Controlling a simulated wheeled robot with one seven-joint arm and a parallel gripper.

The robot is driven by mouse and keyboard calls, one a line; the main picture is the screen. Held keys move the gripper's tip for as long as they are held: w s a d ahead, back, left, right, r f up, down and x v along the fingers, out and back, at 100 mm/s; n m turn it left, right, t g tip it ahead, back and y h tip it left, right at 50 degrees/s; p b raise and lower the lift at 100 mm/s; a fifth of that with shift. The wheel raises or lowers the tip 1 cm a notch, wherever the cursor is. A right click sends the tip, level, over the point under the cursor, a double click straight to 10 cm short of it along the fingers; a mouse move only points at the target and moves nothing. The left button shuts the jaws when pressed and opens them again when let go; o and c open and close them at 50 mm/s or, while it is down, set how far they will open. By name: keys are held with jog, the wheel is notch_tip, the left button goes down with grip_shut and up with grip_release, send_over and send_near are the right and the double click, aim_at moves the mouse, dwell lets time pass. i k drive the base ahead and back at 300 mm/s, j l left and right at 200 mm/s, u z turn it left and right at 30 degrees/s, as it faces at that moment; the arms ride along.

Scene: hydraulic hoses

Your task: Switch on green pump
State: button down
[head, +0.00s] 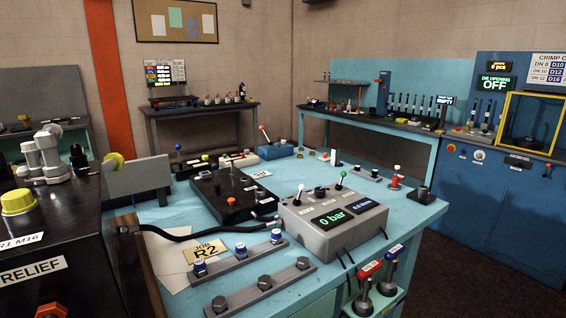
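A grey control box (333,232) sits on the light-blue workbench. Its front has a green-lit display (333,218) reading "0 bar" and a smaller blue-lit display (363,205) whose text is too small to read. On its top, a lever with a green knob (342,174) stands at the right, a lever with a whitish knob (300,188) at the left, and a dark knob (320,191) between them. No part labelled as a green pump is readable. My gripper is not in view.
A black block (232,192) with a hose (180,235) lies left of the box. Red- and blue-labelled handles (369,271) (394,252) stand at the bench's front right. A black unit marked "RELIEF" (33,272) fills the near left. Dark floor (480,240) at right is clear.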

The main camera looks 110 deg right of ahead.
aim_at(338, 186)
jog(key=k+l+u, duration=0.15)
jog(key=k+u, duration=0.15)
jog(key=k, duration=0.55)
jog(key=k+l+z, duration=0.1)
jog(key=k+z, duration=0.35)
jog(key=k+l+z, duration=0.25)
jog(key=z, duration=0.15)
jog(key=k+l+z, duration=0.7)
jog(key=l+z, duration=0.2)
jog(key=i+l, duration=0.1)
jog(key=i, duration=0.35)
